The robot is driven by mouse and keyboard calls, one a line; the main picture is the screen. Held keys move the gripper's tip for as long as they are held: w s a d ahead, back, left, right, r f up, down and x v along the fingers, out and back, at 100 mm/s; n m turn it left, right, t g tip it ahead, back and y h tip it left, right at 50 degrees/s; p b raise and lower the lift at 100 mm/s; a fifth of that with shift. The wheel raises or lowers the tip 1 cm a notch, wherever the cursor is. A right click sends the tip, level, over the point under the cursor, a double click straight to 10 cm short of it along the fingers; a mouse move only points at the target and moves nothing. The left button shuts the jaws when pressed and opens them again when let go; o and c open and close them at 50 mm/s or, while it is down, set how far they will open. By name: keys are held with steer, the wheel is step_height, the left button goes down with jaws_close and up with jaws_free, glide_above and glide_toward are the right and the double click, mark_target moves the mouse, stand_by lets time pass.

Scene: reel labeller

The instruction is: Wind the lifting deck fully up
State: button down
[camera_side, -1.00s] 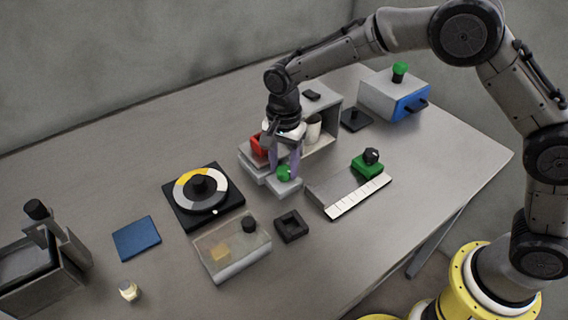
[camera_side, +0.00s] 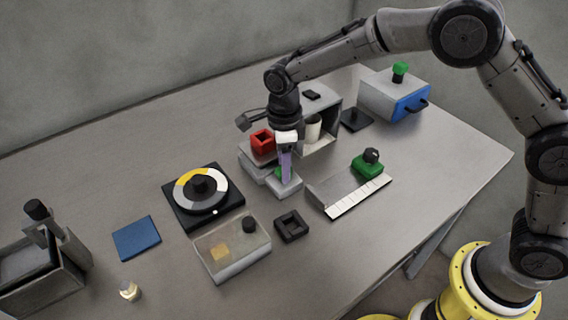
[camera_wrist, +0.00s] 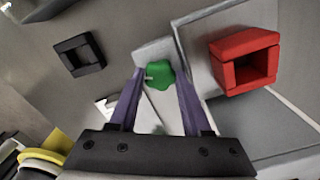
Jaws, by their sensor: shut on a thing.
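The green knob (camera_wrist: 159,76) sits on a small grey block (camera_side: 288,188) at the front of the lifting deck. My gripper (camera_side: 285,178) points straight down, its purple fingers on either side of the knob and shut on it. In the side view the fingers hide most of the knob. The grey lifting deck (camera_wrist: 270,118) lies right beside the knob, with a red hollow block (camera_wrist: 245,62) on it. The red block also shows in the side view (camera_side: 262,139). The deck's exact height is hard to tell.
A grey open-fronted box (camera_side: 327,125) with a white cup stands close behind. A black square ring (camera_side: 291,226), a clear-lidded box (camera_side: 235,255), a colour dial (camera_side: 202,188) and a ruler block with a green slider (camera_side: 367,165) surround it.

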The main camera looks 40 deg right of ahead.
steer(key=m, duration=0.6)
steer(key=shift+r, duration=0.15)
steer(key=shift+m, duration=0.4)
steer(key=shift+c, duration=1.8)
jaws_free()
step_height(320, 180, up, 14)
steer(key=shift+d, duration=0.1)
